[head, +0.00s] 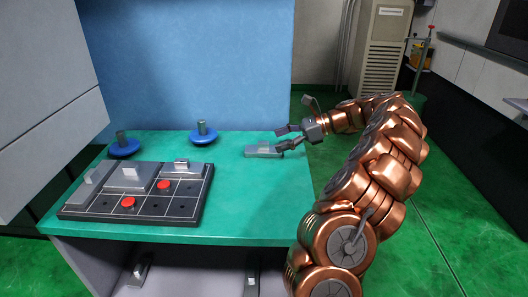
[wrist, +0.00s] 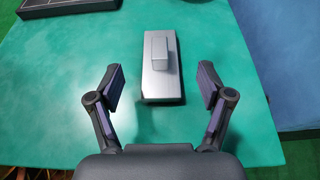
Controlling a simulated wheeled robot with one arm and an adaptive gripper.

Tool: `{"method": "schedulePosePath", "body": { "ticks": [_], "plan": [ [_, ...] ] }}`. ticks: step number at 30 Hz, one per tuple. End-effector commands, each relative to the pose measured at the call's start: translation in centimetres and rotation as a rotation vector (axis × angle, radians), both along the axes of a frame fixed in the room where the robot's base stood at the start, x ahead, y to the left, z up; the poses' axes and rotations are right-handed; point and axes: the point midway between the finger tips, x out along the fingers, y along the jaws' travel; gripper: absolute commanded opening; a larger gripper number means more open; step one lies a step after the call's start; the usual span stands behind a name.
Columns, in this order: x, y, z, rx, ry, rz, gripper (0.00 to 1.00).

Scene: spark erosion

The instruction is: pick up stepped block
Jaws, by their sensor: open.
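The stepped block (head: 262,151) is a grey metal piece with a flat base and a smaller raised block on top. It lies on the green table (head: 240,225) near its right side. In the wrist view the stepped block (wrist: 162,85) sits ahead of and between the open fingers, apart from both. My gripper (head: 283,138) is open and empty, just above and to the right of the block in the head view. In the wrist view my gripper (wrist: 160,88) has one finger on each side of the block's near part.
A dark tray (head: 140,234) on the table's left holds grey blocks (head: 130,177) and red knobs (head: 128,202). Two blue discs with posts, one left (head: 123,149) and one centre (head: 203,134), stand behind it. A blue panel (head: 200,60) rises behind. The table's front right is clear.

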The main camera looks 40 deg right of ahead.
Motion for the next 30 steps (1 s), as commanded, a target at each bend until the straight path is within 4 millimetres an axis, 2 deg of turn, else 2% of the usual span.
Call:
{"method": "schedulePosePath", "body": {
  "ticks": [8,18,25,26,30],
  "plan": [
    [0.9,1.3,-0.8,0.000,0.000,0.002,0.79],
    [3.0,4.3,-2.7,0.001,0.000,0.003,0.79],
    [3.2,4.4,-2.7,-0.001,-0.001,0.000,0.79],
    [3.2,4.4,-2.7,-0.001,-0.001,0.000,0.78],
    [3.2,4.4,-2.7,-0.001,0.000,0.000,0.64]
  ]
}}
